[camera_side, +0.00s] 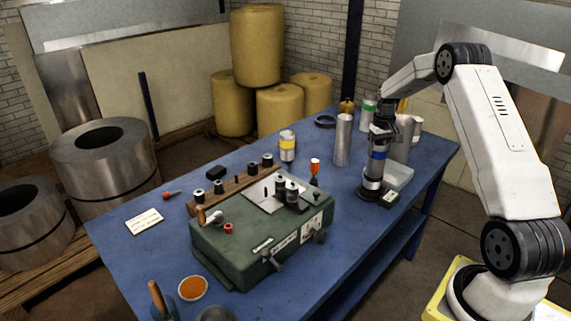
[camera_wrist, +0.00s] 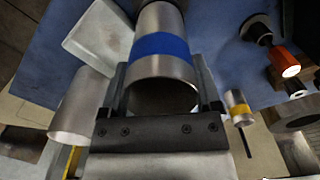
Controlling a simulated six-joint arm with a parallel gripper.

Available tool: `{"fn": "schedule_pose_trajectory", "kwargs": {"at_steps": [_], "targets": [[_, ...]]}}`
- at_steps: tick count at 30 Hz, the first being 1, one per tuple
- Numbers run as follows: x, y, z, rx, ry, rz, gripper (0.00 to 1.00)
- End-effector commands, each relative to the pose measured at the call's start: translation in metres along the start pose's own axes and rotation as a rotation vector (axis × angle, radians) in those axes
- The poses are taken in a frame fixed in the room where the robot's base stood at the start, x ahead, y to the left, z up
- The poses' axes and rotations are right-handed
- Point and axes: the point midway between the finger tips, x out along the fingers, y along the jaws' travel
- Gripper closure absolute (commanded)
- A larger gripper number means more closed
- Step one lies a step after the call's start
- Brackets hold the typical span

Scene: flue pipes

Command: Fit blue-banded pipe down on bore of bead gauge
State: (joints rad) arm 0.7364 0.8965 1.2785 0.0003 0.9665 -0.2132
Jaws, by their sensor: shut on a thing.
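The blue-banded pipe (camera_wrist: 158,68) is a metal tube with a blue band, held between the two jaws of my gripper (camera_wrist: 160,108) in the wrist view. Its open near end faces the camera and its far end runs out of the top of the frame. In the side view its blue band (camera_side: 377,154) shows below my dark gripper (camera_side: 380,130), and the pipe looks close to upright. Directly below it is a low black base with a small label (camera_side: 389,197), probably the bead gauge. I cannot tell whether the pipe's lower end is seated in a bore there.
A pale box (camera_side: 399,177) sits right beside the base. Plain metal pipes (camera_side: 343,140) stand close by, and a yellow-banded one (camera_side: 287,146) stands farther left. A green machine (camera_side: 245,250) fills the table's front middle.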

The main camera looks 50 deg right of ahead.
Motion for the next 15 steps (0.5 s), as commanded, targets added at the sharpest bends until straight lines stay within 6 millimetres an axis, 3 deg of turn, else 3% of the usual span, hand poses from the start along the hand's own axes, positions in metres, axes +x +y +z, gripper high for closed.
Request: {"fn": "schedule_pose_trajectory", "kwargs": {"at_steps": [15], "targets": [[0.0039, 0.0, -0.0001, 0.0, 0.0, 0.0, 0.89]]}}
